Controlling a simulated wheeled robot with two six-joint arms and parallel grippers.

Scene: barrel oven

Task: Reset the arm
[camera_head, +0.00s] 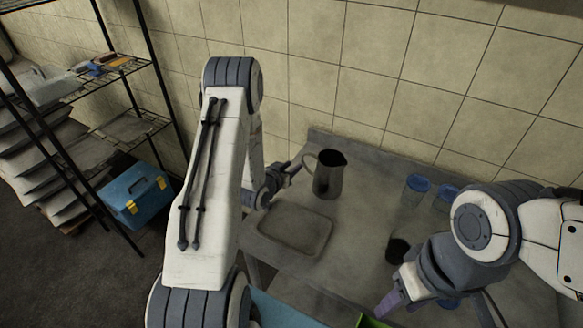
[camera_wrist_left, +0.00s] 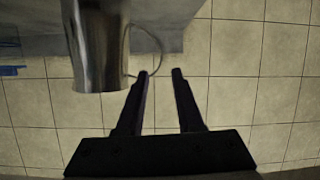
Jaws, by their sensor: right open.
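My left gripper (camera_head: 291,168) is beside the handle side of a dark metal pitcher (camera_head: 329,176) standing on the grey counter. My right arm (camera_head: 440,262) reaches in at the lower right over the counter.
A shallow tray (camera_head: 323,250) lies on the counter (camera_head: 356,232) in front of the pitcher. Blue-lidded containers (camera_head: 416,190) stand at the right near my right arm. A tiled wall (camera_head: 350,85) closes the back. A wire shelf (camera_head: 112,70) and a blue toolbox (camera_head: 136,197) are at the left.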

